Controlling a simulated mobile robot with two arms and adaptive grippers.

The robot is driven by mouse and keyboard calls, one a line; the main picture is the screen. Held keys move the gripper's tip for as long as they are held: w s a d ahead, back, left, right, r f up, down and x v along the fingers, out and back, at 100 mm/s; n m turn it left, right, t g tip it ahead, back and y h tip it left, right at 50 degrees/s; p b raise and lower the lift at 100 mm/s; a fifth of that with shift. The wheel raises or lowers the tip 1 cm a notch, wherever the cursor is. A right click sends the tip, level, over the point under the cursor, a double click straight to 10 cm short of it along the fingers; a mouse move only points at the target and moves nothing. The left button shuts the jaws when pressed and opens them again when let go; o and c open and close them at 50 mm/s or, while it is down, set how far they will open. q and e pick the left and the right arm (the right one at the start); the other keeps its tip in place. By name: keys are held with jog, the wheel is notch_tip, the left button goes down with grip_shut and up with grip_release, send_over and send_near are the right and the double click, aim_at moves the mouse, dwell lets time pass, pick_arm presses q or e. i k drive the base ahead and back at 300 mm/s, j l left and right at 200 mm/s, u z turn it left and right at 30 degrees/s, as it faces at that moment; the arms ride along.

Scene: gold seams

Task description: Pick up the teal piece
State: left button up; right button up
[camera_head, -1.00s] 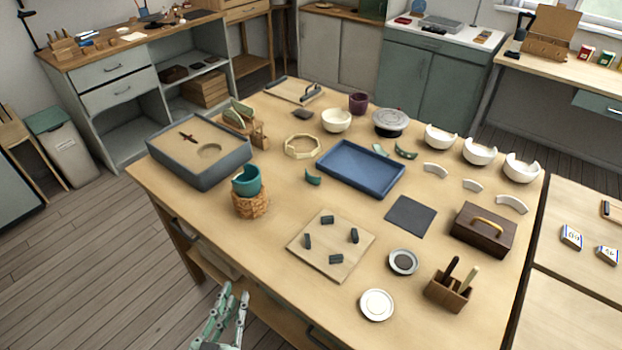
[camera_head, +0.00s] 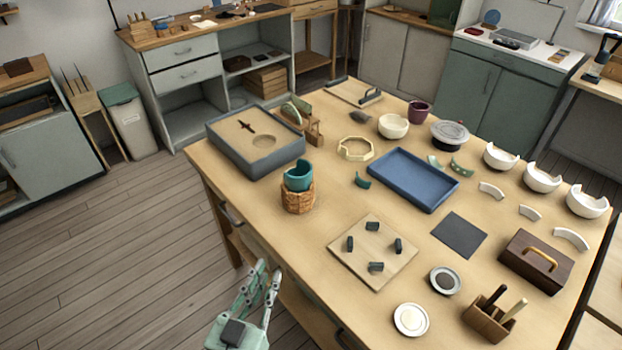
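A small curved teal piece (camera_head: 362,180) lies on the wooden table, just left of the blue tray (camera_head: 377,177). A broken teal cup (camera_head: 298,177) sits upright in a woven, cork-coloured holder (camera_head: 298,201). My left gripper (camera_head: 268,270) is at the lower left, by the table's near edge, well short of all teal pieces. Its two fingers are apart with nothing between them. My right gripper is not in view.
A grey sand box (camera_head: 248,164) stands at the far left of the table. A board with dark blocks (camera_head: 373,270), a white dish (camera_head: 411,320), a tool holder (camera_head: 489,317) and a dark box (camera_head: 536,262) fill the near right. Bare tabletop lies around the holder.

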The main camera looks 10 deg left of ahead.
aim_at(363, 184)
jog(key=i+j+z, duration=0.3)
jog(key=z, duration=0.15)
jog(key=i+j+z, duration=0.2)
jog(key=j+z, duration=0.25)
jog(key=i+j+z, duration=0.2)
jog(key=j+z, duration=0.25)
jog(key=l, duration=0.1)
